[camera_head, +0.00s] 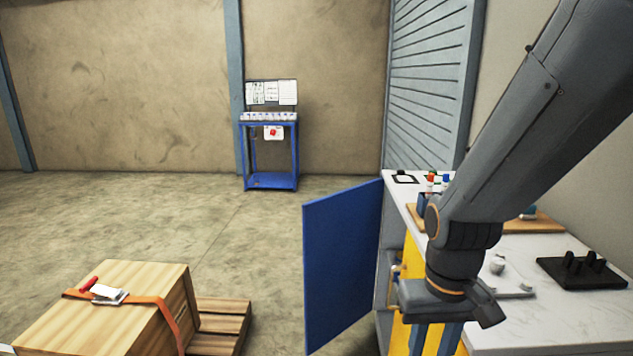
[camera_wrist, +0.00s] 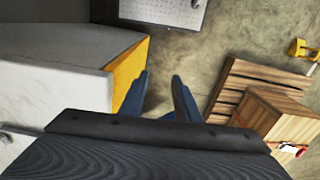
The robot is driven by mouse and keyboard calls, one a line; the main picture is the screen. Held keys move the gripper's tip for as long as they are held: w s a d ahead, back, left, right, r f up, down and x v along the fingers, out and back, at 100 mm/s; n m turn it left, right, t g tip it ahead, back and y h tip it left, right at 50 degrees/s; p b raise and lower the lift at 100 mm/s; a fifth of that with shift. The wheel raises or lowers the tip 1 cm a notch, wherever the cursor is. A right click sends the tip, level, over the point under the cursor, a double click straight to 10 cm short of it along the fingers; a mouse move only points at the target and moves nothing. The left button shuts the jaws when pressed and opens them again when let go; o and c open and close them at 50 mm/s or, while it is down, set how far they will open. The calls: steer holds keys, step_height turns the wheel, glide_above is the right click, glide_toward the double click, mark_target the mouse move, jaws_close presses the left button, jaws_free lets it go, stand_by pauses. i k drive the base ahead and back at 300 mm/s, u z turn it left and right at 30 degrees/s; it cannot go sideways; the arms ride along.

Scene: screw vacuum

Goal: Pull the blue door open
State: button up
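The blue door (camera_head: 343,262) stands swung out from the far end of the counter cabinet, its flat face toward the head camera. Its right edge meets the cabinet, and a gap into a grey interior shows beside it. I see no handle on the visible face. My gripper (camera_head: 434,341) points down in front of the cabinet's yellow front (camera_head: 397,335), nearer the camera than the door and apart from it. In the wrist view my gripper (camera_wrist: 160,92) has its two blue fingers spread, with bare floor between them.
The white worktop (camera_head: 530,255) holds small parts and a black block (camera_head: 582,270). A strapped wooden crate (camera_head: 120,305) sits on a pallet (camera_head: 220,325) at the lower left. A blue stand (camera_head: 270,155) is by the back wall. Floor left of the door is clear.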

mark_target(342, 229)
steer(key=k, duration=0.65)
steer(key=u, duration=0.5)
steer(key=i, duration=0.55)
steer(key=u, duration=0.75)
steer(key=i, duration=1.05)
steer(key=z, duration=0.3)
